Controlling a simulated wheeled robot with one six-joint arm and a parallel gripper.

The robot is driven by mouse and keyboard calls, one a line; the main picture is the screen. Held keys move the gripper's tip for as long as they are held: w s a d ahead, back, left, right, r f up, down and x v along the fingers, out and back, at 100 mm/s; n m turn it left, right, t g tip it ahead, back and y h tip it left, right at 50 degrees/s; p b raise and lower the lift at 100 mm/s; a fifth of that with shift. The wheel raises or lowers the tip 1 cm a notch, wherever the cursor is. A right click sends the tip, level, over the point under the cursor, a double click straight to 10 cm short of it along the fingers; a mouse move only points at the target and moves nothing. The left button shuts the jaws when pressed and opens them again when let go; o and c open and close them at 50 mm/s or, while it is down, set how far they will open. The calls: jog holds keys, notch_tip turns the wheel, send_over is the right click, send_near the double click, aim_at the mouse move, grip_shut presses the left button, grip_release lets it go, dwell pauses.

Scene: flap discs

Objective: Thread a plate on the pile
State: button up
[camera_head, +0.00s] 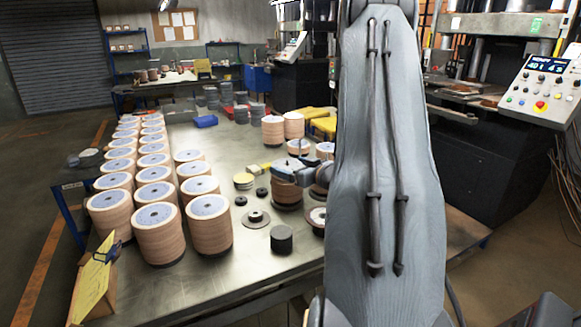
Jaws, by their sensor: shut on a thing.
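My gripper (283,172) is over the middle of the table, at the top of a short brown pile (288,196) with a dark base. It is shut on a thin plate, mostly hidden by the jaws. I cannot tell whether the plate is around the pile's centre post or only above it; the post does not show. Finished-looking tall piles (158,234) with tan sides and pale grey tops stand in rows at the left.
The metal table (190,290) has free room at its front. A dark cylinder (281,239), a flanged disc (255,219) and small black rings stand near the pile. More tan piles (273,130) and yellow bins (322,127) are behind. My arm hides the right side.

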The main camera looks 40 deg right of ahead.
jog(key=shift+f+b, duration=0.4)
jog(key=shift+f, duration=0.4)
jog(key=o, duration=1)
jog(key=shift+r, duration=0.15)
jog(key=shift+s+a+r+b, duration=0.1)
jog(key=shift+s+r+b, duration=0.2)
jog(key=shift+s, duration=1)
jog(key=shift+s+r+b, duration=0.2)
jog(key=shift+s+b, duration=0.05)
jog(key=shift+s, duration=1)
jog(key=shift+s+a+r+b, duration=0.1)
jog(key=shift+s+r+b, duration=0.2)
jog(key=shift+s, duration=1)
